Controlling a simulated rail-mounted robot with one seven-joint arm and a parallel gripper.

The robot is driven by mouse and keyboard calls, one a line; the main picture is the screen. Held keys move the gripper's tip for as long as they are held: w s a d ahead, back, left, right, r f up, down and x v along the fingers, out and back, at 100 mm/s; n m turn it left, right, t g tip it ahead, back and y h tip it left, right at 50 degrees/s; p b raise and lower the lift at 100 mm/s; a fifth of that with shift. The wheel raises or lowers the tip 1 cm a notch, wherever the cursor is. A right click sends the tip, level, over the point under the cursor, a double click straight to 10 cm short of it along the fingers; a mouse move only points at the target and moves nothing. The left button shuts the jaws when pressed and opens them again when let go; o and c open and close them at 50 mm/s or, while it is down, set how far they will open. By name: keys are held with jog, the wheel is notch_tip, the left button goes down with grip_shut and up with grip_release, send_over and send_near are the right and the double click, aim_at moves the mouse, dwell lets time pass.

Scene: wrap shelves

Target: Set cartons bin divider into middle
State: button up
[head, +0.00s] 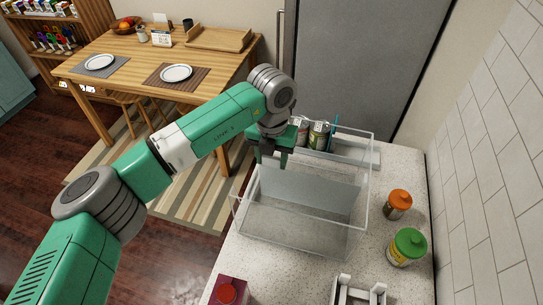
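A clear open-topped bin (362,235) stands on the speckled counter. A pale translucent panel (312,190), which looks like the divider, stands upright across the bin toward its far part. The bin floor in front of it is bare. Several cans (318,135) stand behind the panel, partly hidden by my arm. My gripper (271,160) points down at the far left of the bin, near the panel's left end. Its two fingers are apart with a gap between them. I cannot tell whether they touch the bin or panel.
An orange-lidded jar (398,204) and a green-lidded jar (407,247) stand right of the bin. A white rack (358,291) sits at the front. The tiled wall (490,190) bounds the right, the grey fridge (365,65) the back. A dining table (215,60) is at back left.

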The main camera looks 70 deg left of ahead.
jog(key=shift+c, duration=0.7)
jog(key=shift+w+a+p, duration=0.4)
jog(key=shift+a+p, duration=0.05)
jog(key=shift+p, duration=0.2)
jog(key=o, duration=1.4)
jog(key=shift+r, duration=0.1)
notch_tip(320, 180, up, 8)
jog(key=shift+f+p, duration=0.2)
jog(key=shift+p, duration=0.1)
